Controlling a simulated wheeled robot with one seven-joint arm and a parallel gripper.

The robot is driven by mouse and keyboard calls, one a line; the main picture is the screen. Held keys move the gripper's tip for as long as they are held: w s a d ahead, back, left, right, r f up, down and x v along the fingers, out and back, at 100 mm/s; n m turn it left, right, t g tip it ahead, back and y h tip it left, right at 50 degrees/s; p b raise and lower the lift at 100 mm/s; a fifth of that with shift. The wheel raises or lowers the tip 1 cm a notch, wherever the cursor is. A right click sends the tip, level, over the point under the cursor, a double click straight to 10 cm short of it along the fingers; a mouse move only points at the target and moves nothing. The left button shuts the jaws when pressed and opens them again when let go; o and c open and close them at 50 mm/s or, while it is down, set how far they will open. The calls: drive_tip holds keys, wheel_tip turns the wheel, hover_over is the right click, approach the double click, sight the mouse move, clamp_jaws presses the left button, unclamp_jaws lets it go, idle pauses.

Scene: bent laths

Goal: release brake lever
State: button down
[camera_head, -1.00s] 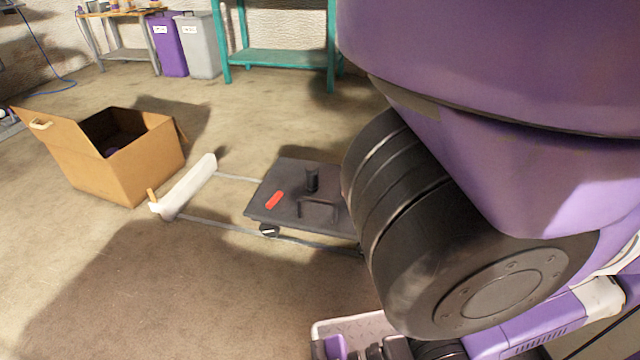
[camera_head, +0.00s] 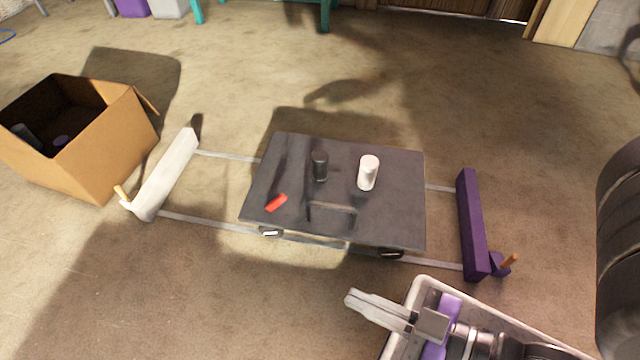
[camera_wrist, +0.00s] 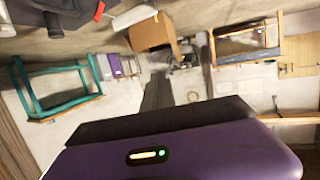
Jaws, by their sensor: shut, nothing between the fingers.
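A dark flat trolley (camera_head: 388,222) sits on two thin rails in the head view. A short red lever (camera_head: 276,203) lies at the left front of its top; I take it for the brake lever. The red lever also shows at the top of the wrist view (camera_wrist: 99,11). A black cylinder (camera_head: 320,165), a white cylinder (camera_head: 368,172) and a dark handle bar (camera_head: 332,211) are also on the top. My gripper (camera_head: 352,300) is low, in front of the trolley and apart from it. Its fingers are shut and empty, pointing left.
A white end block (camera_head: 166,177) with a wooden peg closes the rails at left, a purple end block (camera_head: 472,225) at right. An open cardboard box (camera_head: 115,150) stands at far left. Bare floor lies in front and behind. A teal bench (camera_wrist: 55,92) shows in the wrist view.

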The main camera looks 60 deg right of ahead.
drive_tip(key=shift+d, duration=0.15)
drive_tip(key=w+d+f+m+g+h+p, duration=0.1)
drive_tip(key=w+d+f+m+g+p, duration=0.1)
drive_tip(key=w+d+f+m, duration=0.35)
drive_tip(key=w+d+f+m+g+p, duration=0.2)
drive_tip(key=d+f+m, duration=0.1)
drive_tip(key=f+m, duration=0.5)
drive_tip(key=w+d+f+m+g+h+p, duration=0.1)
drive_tip(key=w+d+f+m+g+p, duration=0.25)
drive_tip(key=f, duration=0.55)
drive_tip(key=w+d+r+m+y+p, duration=0.1)
drive_tip(key=w+d+m, duration=0.3)
drive_tip(key=m, duration=0.1)
drive_tip(key=w+d+r+m+y+p, duration=0.1)
drive_tip(key=w+d+r+m+y, duration=0.1)
drive_tip(key=w+d+m, duration=0.2)
drive_tip(key=w+d+r+m+y+p, duration=0.1)
drive_tip(key=w+d+m+p, duration=0.1)
drive_tip(key=w+d+m, duration=0.3)
drive_tip(key=shift+w+d+r+m+t+y, duration=0.1)
drive_tip(key=shift+d+r+m+t+y, duration=0.15)
drive_tip(key=shift+d+r+m+y, duration=0.2)
drive_tip(key=shift+a+f, duration=0.1)
drive_tip(key=b, duration=0.6)
approach(276, 203)
wheel_tip(276, 203, down, 4)
drive_tip(key=shift+w+f, duration=0.15)
